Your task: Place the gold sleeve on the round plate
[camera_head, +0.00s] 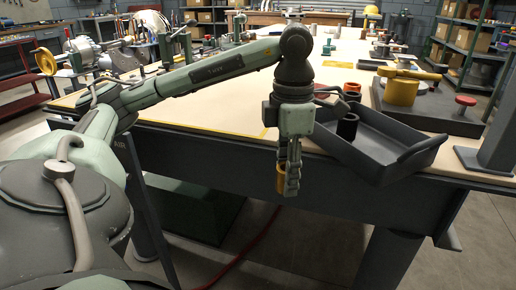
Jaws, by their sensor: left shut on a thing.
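My left gripper (289,188) points down just in front of the table's near edge. It is shut on a gold sleeve (280,180), which hangs below the tabletop level, partly hidden by the fingers. I cannot clearly pick out the round plate. A grey casing block (432,112) at the right bears a gold cylinder (399,92) and a yellow arm-like part. My right gripper does not show.
A dark tray (424,157) sits at the table's near edge, right of my gripper, with a black cylinder (347,127) in it. The tabletop (215,115) left of my gripper is largely clear.

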